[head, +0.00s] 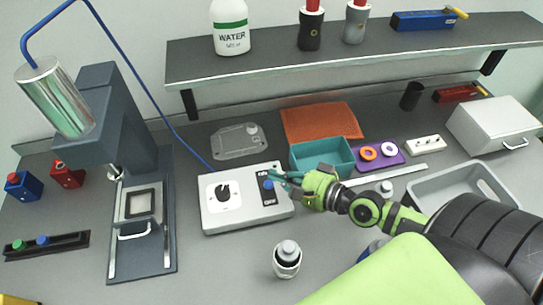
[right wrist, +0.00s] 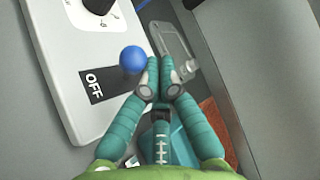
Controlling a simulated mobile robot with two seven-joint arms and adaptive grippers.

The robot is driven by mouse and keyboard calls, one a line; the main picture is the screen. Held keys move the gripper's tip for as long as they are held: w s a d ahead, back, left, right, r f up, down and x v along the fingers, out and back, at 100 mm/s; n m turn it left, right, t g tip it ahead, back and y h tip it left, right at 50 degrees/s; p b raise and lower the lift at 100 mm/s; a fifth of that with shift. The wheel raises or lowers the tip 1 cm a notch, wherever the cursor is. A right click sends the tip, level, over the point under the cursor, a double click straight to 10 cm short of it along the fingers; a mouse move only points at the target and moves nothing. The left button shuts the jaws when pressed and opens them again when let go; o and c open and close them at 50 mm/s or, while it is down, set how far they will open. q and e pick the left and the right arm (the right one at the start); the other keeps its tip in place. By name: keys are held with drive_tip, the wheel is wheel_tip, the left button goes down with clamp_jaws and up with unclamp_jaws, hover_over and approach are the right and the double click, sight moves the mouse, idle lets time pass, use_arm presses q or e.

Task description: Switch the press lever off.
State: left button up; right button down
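The grey-white control box (head: 240,217) stands on the bench right of the dark press (head: 100,125). Its top has a black dial (head: 223,191) and a lever with a blue knob (head: 268,184) on a black label plate. The word OFF (right wrist: 95,83) shows on the plate's near side; the knob (right wrist: 132,59) stands beyond it. The lever's exact setting is hard to tell. My right gripper (head: 280,176) has its teal fingers together, with nothing seen between them. In the right wrist view the fingertips (right wrist: 160,72) are just right of the knob, very close or touching. My left gripper is not in view.
Behind the box lie a clear-grey plate (head: 240,142), a teal bin (head: 322,158) and an orange mat (head: 320,122). A white-and-grey bottle (head: 287,261) stands in front of the box. A shelf (head: 350,50) runs along the back. A grey tray (head: 465,180) is at right.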

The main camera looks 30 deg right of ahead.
drive_tip(key=shift+s+a+f, duration=0.15)
drive_tip(key=shift+f, duration=0.05)
drive_tip(key=shift+s+d, duration=0.2)
drive_tip(key=shift+s, duration=0.15)
drive_tip(key=v, duration=0.6)
drive_tip(key=shift+s+d+r, duration=0.2)
drive_tip(key=shift+r, duration=0.2)
